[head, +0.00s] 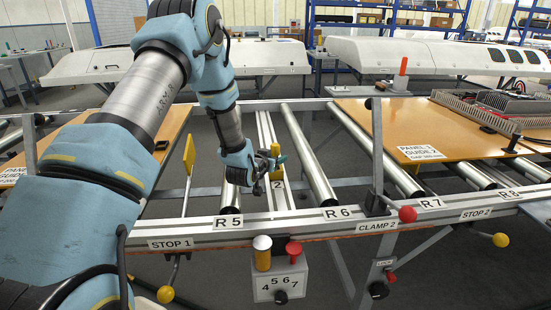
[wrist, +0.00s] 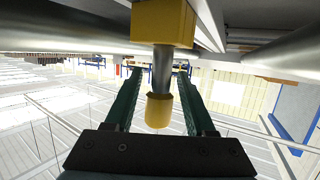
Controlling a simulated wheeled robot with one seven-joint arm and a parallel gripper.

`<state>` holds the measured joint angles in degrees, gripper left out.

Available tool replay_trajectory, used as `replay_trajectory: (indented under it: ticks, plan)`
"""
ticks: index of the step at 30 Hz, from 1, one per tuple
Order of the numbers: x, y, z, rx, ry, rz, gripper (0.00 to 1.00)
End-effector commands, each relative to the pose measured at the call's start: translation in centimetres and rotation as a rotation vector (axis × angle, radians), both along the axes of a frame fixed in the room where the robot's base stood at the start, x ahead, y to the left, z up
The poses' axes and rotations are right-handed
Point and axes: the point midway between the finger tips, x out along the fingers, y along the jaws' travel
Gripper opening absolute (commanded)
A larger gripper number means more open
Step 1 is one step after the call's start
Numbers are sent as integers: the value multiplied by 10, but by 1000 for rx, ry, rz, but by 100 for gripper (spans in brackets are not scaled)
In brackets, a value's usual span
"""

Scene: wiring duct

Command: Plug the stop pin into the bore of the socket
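The stop pin, a grey shaft (wrist: 164,65) with a yellow cap (wrist: 158,110), projects from a yellow block (wrist: 163,22), which looks like the socket. In the head view the yellow block (head: 277,173) sits on the rail beside a "2" label, with the pin's yellow cap (head: 275,150) above it. My gripper (head: 279,164) is at the pin. In the wrist view my gripper's two dark green fingers (wrist: 159,75) stand on either side of the pin with gaps showing, so it is open. The bore is hidden, and I cannot tell how deep the shaft sits.
Rollers (head: 308,155) run on both sides of the rail. A yellow stop paddle (head: 189,156) stands to the left. A clamp post (head: 377,150) with a red knob is to the right. A box marked 4 5 6 7 (head: 280,283) hangs in front. A wooden panel (head: 440,150) lies at right.

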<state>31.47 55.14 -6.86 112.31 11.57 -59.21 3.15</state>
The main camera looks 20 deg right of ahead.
Motion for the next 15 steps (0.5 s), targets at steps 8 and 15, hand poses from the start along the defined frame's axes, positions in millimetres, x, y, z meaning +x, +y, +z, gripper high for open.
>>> replay_trajectory:
  ticks: [8, 15]
  plan:
    - [-1, 1, -1, 1, 1, 0, 61]
    - [-16, 17, 6, 1, 1, 0, 61]
